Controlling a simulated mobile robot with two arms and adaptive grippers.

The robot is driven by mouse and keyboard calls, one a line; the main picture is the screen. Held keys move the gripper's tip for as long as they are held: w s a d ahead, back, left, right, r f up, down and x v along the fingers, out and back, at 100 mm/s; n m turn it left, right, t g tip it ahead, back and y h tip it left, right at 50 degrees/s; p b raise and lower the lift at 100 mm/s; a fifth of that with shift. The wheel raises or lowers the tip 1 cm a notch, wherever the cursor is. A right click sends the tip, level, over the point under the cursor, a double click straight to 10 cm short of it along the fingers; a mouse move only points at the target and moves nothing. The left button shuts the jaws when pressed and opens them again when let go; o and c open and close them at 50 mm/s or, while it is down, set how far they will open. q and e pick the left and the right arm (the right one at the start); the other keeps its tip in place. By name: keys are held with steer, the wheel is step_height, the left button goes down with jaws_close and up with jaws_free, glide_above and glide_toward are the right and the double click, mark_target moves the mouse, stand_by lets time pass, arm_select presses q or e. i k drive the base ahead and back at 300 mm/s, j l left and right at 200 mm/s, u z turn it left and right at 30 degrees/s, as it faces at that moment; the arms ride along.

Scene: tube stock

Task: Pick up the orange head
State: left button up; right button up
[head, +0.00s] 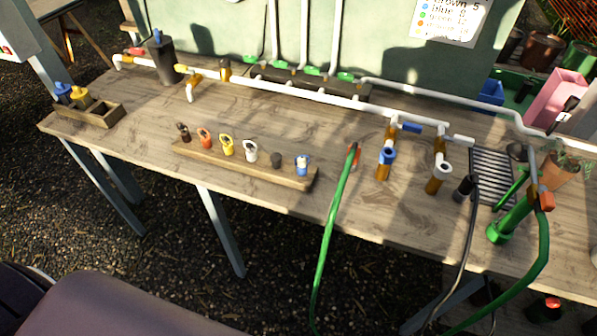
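The orange head (205,139) stands upright in a long wooden rack (290,181) on the workbench, second from the left. A dark brown head (184,132) is on its left and a yellow head (227,145) on its right, both close by but apart from it. Further right in the same rack are a white head (250,151), a dark grey piece (276,160) and a blue head (302,165). Neither of my grippers shows in the head view.
White pipes (300,92) with brass and green fittings run along the back of the wooden workbench (130,150). A green hose (333,220) hangs over the front edge, right of the rack. A small wooden box (101,115) stands at the left end. Bench space before the rack is clear.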

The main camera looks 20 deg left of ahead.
mark_target(206, 141)
steer(key=u, duration=1.25)
